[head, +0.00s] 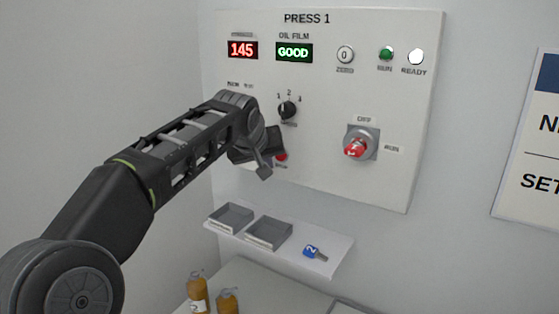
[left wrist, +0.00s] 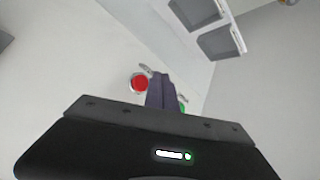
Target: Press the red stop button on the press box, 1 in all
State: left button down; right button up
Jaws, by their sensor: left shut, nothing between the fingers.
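The press box (head: 330,80), a white panel marked PRESS 1, hangs on the wall. Its red stop button (head: 281,157) shows low on the panel, partly hidden by my left gripper (head: 264,172). In the left wrist view the red button (left wrist: 139,84) is a round cap in a pale ring, just left of my shut fingers (left wrist: 160,80). The fingers are empty and point toward the panel; I cannot tell whether they touch it. A green part (left wrist: 182,106) shows just right of the fingers, mostly hidden. My right gripper is not in view.
A rotary knob (head: 287,110) sits above the red button, and a red rotary switch (head: 356,146) is to the right. Below, a shelf (head: 325,248) holds two grey trays (head: 231,216) and a blue tagged item (head: 314,252). Amber bottles (head: 197,294) stand lower down.

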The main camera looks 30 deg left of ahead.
pick_arm(q)
jog(key=shift+s+d+b, duration=0.1)
jog(key=shift+s+b, duration=0.65)
jog(key=shift+s, duration=0.8)
